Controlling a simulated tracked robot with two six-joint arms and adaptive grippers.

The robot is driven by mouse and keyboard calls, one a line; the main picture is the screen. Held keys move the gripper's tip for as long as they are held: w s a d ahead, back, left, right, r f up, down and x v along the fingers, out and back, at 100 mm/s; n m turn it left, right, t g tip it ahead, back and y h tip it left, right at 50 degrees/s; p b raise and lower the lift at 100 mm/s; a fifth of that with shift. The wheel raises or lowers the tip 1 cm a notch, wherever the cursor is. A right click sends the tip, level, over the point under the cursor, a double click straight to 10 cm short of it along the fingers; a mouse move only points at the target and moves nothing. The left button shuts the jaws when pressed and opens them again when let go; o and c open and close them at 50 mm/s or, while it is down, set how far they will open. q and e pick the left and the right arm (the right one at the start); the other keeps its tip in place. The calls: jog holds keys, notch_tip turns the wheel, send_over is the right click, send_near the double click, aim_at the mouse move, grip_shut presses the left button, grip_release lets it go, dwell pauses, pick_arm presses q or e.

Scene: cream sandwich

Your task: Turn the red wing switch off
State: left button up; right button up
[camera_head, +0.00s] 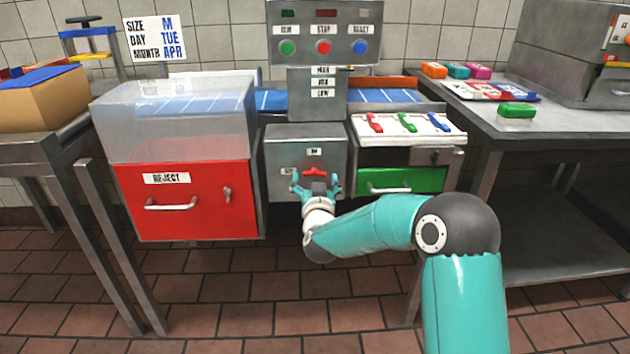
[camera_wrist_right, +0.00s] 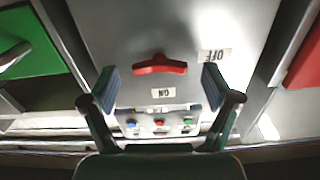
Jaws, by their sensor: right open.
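The red wing switch (camera_head: 315,171) is on the front of a grey metal box (camera_head: 277,152) below the control panel. It also shows in the right wrist view (camera_wrist_right: 160,65), its wings lying level across the picture. An ON label (camera_head: 314,152) is above it in the head view, and an OFF label (camera_wrist_right: 214,55) is to one side of it in the wrist view. My right gripper (camera_head: 315,180) is open in front of the switch, with one finger off each wing end (camera_wrist_right: 160,76) and gaps on both sides. My left gripper is not in view.
A red reject drawer (camera_head: 190,215) stands left of the box, under a clear cover. A green drawer (camera_head: 402,181) and a white tray of coloured clips (camera_head: 440,134) are on the right. Steel tables flank both sides. The tiled floor in front is open.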

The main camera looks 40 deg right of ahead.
jog(key=shift+w+d, duration=0.1)
jog(key=shift+w, duration=0.15)
jog(key=c, duration=1.1)
jog(key=shift+n, duration=0.4)
jog(key=shift+c, duration=0.2)
jog(key=o, duration=1.1)
jog(key=shift+o, duration=0.2)
jog(key=v, duration=1.2)
